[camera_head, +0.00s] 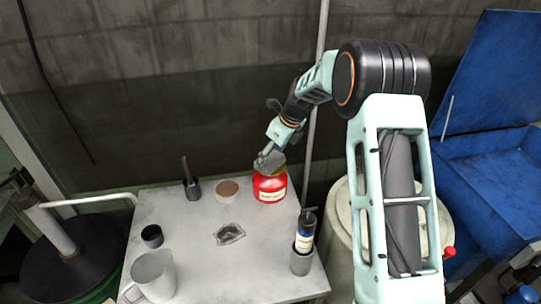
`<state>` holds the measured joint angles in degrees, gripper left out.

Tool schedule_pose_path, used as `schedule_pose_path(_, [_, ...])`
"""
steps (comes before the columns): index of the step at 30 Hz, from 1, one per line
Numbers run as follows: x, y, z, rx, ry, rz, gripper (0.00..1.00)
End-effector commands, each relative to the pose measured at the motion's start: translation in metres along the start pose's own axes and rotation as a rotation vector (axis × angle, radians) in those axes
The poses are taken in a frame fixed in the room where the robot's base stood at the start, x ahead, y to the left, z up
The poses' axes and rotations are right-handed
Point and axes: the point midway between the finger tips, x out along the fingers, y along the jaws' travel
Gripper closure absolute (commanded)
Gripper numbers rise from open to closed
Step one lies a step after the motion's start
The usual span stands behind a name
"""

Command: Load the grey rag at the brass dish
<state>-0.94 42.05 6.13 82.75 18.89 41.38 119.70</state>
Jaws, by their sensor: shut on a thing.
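My gripper (268,154) is at the back right of the table, reaching down over the top of a red can (270,188) with a pale label. It is shut on a small grey thing (263,163) that looks like the grey rag, largely hidden by the fingers. A dull brass-coloured dish (274,165) shows at the top of the red can, just under the fingertips. The rag is right at the dish; I cannot tell whether they touch. The can stands upright on the table.
A blue bin (490,175) stands right.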

Motion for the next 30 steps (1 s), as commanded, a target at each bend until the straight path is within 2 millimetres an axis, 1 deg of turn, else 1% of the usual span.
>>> schedule_pose_path(25, [0.0106,0.0005,-0.0050,0.000,0.002,0.001,0.48])
schedule_pose_path(30, [0.0102,0.0006,-0.0049,0.000,0.002,0.002,0.48])
